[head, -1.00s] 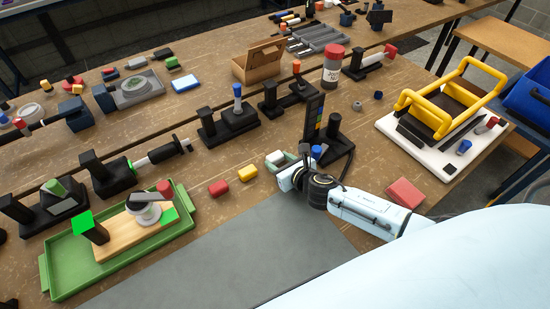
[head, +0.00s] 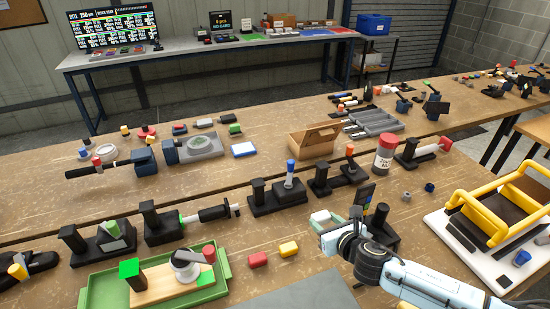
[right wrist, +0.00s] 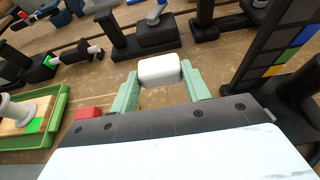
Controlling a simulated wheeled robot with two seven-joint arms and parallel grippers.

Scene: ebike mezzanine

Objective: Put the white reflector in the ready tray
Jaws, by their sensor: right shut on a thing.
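The white reflector (right wrist: 160,70) is a small rounded white block between the pale green fingers of my right gripper (right wrist: 161,84) in the right wrist view. The gripper is shut on it. In the head view the white reflector (head: 320,217) shows at the tips of my right gripper (head: 325,223), right of the yellow block. A green tray (head: 88,297), which I take for the ready tray, lies at the lower left with a wooden board and several parts in it. Its edge also shows at the left of the right wrist view (right wrist: 58,120). My left gripper is not in view.
A red block (head: 257,260) and a yellow block (head: 289,248) lie between the green tray and my right gripper. Black fixtures (head: 275,203) stand in a row behind. A dark stand (head: 381,228) is close to the gripper's right. A grey mat (head: 310,292) is in front.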

